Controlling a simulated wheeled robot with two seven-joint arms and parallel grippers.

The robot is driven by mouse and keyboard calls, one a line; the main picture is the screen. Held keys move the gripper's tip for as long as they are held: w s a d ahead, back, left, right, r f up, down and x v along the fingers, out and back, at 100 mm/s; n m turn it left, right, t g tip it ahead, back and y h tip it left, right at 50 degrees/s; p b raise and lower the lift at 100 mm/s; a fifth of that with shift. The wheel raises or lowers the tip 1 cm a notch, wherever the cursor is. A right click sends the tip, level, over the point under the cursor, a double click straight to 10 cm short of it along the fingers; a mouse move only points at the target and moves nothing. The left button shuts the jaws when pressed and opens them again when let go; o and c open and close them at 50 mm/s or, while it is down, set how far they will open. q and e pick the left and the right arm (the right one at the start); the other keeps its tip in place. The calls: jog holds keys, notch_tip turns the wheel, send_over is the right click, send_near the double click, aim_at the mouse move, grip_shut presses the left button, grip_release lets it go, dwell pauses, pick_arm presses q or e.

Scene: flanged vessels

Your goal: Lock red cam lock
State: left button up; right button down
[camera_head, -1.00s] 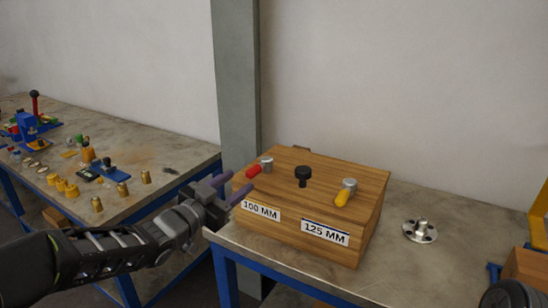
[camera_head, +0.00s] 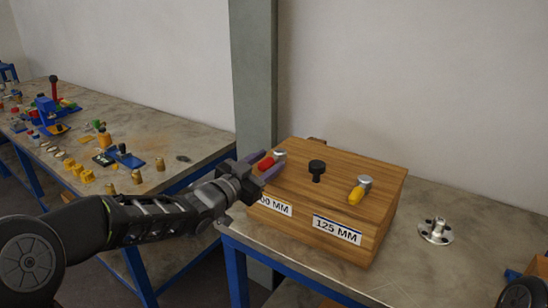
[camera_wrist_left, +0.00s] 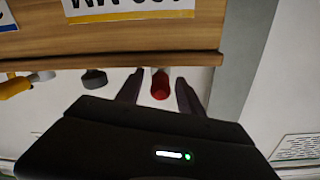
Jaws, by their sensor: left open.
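The red cam lock handle (camera_head: 266,164) sits on the sloped top of the wooden box (camera_head: 385,180), at its left end, with a grey metal pivot behind it. My left gripper (camera_head: 268,162) is open, its two purple-grey fingers on either side of the red handle. In the left wrist view the red handle's end (camera_wrist_left: 160,86) shows between the two fingers (camera_wrist_left: 160,92), with a gap visible on each side. My right gripper is not in view.
A black knob (camera_head: 317,168) and a yellow cam lock handle (camera_head: 357,193) stand on the box to the right. A metal flange (camera_head: 436,230) lies on the table beyond. A grey pillar (camera_head: 254,70) rises behind the box's left side.

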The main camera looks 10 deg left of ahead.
pick_arm(q)
jog(key=shift+x, duration=1.5)
jog(key=shift+c, duration=0.5)
grip_shut()
